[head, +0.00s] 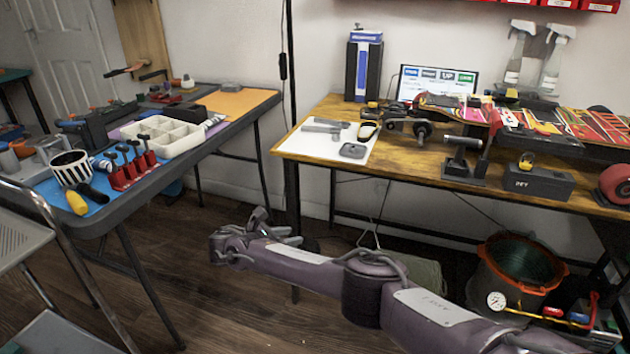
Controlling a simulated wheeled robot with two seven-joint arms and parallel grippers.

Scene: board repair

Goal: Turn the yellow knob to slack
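A yellow knob (527,159) stands on top of a dark grey box (538,182) with white lettering, on the right part of the wooden workbench. The knob is small here, and its setting cannot be read. My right arm reaches in from the lower right across the picture. Its gripper (238,243) is at the far left end of the arm, over the floor in front of the gap between the two tables. It is well away from the knob and touches nothing that I can see. Its fingers are too small and overlapped to judge. My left gripper is not in view.
The wooden bench (300,142) holds a black clamp stand (463,160), a white mat (318,140) with tools, and colourful boards. A red round object (616,183) sits right of the box. A pot with a gauge (520,265) stands below. A cluttered grey table (240,112) is at left.

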